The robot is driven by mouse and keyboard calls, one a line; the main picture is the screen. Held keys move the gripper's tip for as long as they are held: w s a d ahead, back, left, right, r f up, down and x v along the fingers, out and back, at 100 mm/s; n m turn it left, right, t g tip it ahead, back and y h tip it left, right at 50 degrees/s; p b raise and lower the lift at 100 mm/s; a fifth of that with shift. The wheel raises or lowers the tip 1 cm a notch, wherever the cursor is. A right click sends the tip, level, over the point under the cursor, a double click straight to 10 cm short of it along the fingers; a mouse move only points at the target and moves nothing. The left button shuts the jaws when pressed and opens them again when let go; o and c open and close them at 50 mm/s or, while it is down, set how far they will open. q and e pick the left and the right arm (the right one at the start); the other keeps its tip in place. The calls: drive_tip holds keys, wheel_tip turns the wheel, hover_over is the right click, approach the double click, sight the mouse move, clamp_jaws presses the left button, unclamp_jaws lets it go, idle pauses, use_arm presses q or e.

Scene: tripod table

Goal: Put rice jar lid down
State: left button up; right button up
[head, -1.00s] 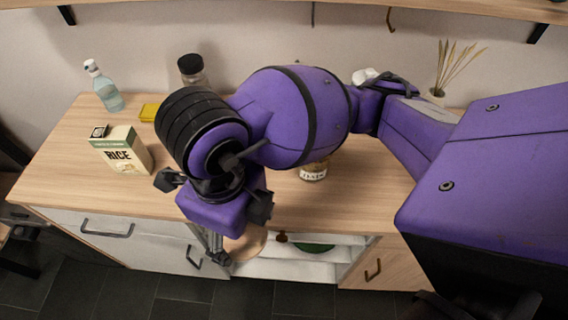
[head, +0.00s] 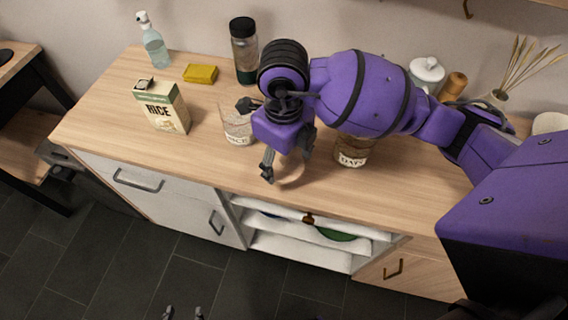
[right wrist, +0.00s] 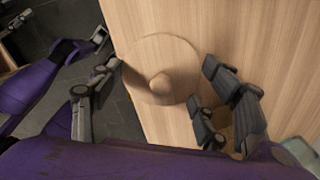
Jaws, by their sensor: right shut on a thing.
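The rice jar lid, a round pale wooden disc (right wrist: 150,55) with a knob, lies between the fingers of my right gripper (right wrist: 160,85) in the right wrist view. In the head view my right gripper (head: 284,157) is shut on the lid (head: 293,174), low over the counter near its front edge. I cannot tell whether the lid touches the counter. The glass rice jar (head: 238,132) stands just left of the gripper, its top partly hidden. My left gripper (head: 184,313) shows only as two separated fingertips at the bottom edge, over the floor.
On the wooden counter (head: 110,115) stand a rice carton (head: 162,108), a yellow sponge (head: 200,74), a spray bottle (head: 153,45), a dark-lidded jar (head: 244,50) and an oats jar (head: 352,151). A white lidded pot (head: 426,72) is behind my arm. The front left counter is clear.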

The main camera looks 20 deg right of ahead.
sight(284, 167)
drive_tip(key=f, duration=0.3)
drive_tip(key=shift+w+d+f, duration=0.15)
drive_tip(key=shift+w+f, duration=0.05)
drive_tip(key=shift+f, duration=0.05)
drive_tip(key=shift+f, duration=0.15)
drive_tip(key=o, duration=1.2)
drive_tip(key=shift+c, duration=0.2)
